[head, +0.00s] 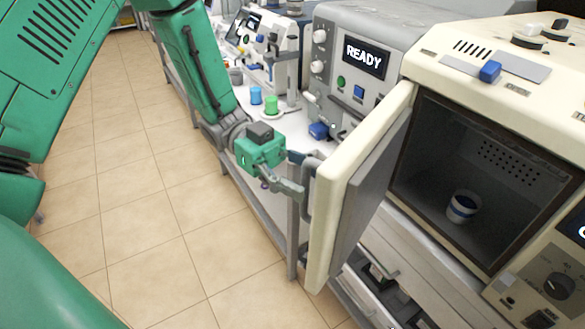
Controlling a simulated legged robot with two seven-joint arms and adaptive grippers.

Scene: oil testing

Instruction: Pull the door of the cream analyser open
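The cream analyser (435,68) stands at the right. Its door (335,215) stands wide open, swung out toward the left, with its cream edge toward me and its grey inner face to the right. A grey bar handle (307,203) is on the door's outer side. My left gripper (294,173) is at this handle, with its fingers at the handle's upper part. I cannot tell whether the fingers are closed on the bar. My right gripper is not in view.
A grey instrument reading READY (365,57) stands behind the door. Blue (256,95) and green (271,104) capped items and another white instrument (272,45) are farther along the bench. Drawers lie below the analyser. The tiled floor (130,170) at left is clear.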

